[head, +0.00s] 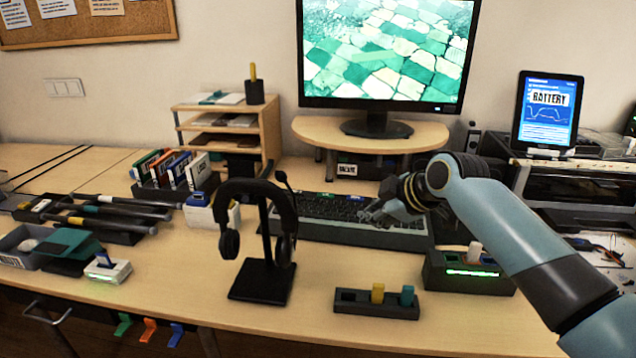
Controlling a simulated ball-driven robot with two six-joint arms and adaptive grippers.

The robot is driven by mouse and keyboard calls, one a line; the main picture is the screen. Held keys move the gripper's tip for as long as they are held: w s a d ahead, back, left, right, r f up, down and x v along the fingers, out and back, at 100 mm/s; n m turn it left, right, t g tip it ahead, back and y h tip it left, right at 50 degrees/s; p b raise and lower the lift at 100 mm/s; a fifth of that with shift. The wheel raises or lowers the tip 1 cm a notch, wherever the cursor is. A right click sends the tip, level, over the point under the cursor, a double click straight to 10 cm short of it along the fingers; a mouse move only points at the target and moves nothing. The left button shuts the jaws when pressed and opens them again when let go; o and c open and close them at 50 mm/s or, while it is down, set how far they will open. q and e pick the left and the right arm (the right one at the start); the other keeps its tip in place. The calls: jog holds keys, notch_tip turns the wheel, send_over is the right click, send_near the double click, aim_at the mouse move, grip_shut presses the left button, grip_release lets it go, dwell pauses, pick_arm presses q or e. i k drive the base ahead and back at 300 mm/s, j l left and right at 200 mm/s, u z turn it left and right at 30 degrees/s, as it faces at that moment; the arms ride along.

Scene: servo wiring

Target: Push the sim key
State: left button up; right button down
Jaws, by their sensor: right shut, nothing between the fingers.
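The dark keyboard (322,208) lies on the desk below the monitor. Small coloured labels, one green and one blue, show along its back edge, but their text is too small to read. I cannot tell which key is the sim key. My right gripper (368,213) is shut and empty, over the right part of the keyboard, its fingertips pointing left. It hides some keys, and I cannot tell whether it touches any. My left gripper is out of view.
A headphone stand (262,280) stands in front of the keyboard's left part. A dark block with yellow and teal pegs (350,302) lies at the front. A dark box with a green light (467,278) sits under my right arm. The monitor (385,50) stands behind.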

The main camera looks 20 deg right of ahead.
aim_at(329, 196)
jog(key=i, duration=1)
